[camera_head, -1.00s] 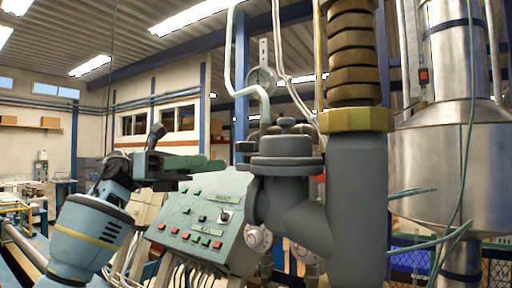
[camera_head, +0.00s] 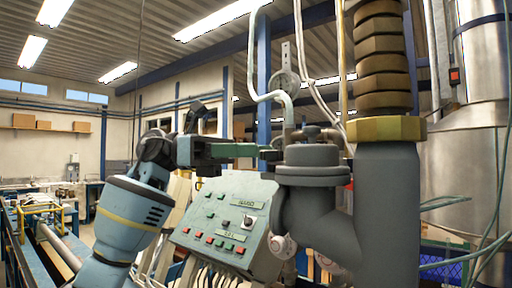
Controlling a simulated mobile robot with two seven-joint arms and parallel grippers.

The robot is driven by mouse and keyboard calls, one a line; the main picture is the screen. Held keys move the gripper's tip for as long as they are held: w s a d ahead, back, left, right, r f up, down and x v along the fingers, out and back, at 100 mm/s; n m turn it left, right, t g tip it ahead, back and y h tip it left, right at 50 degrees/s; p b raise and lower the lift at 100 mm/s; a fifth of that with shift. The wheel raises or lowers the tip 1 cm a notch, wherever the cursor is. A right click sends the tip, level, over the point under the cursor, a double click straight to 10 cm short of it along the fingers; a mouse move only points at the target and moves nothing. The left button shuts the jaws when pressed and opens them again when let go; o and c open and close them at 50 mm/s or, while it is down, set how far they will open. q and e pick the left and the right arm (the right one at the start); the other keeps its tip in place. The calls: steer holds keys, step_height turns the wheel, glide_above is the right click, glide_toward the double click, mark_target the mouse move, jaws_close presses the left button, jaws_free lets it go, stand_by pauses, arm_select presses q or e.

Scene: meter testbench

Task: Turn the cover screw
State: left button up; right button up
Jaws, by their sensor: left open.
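A dark grey pipe fitting with a round flanged cover (camera_head: 312,164) stands right of centre. I cannot clearly make out a separate cover screw on it. My left gripper (camera_head: 268,152) comes in from the left, its green fingers pointing right at the height of the cover. It is open, and its fingertips are close to the left edge of the cover in the picture. Whether they touch it or are apart in depth I cannot tell. I see nothing between the fingers. My right gripper is not in view.
A control panel (camera_head: 226,222) with coloured buttons stands below my left gripper. A thick grey pipe (camera_head: 390,215) with a brass nut (camera_head: 386,129) rises right of the fitting. A steel tank (camera_head: 465,165) and loose green cables are at the far right.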

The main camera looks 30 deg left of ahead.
mark_target(266, 151)
arm_select(q)
steer(key=shift+w+d, duration=0.1)
steer(key=shift+d, duration=0.65)
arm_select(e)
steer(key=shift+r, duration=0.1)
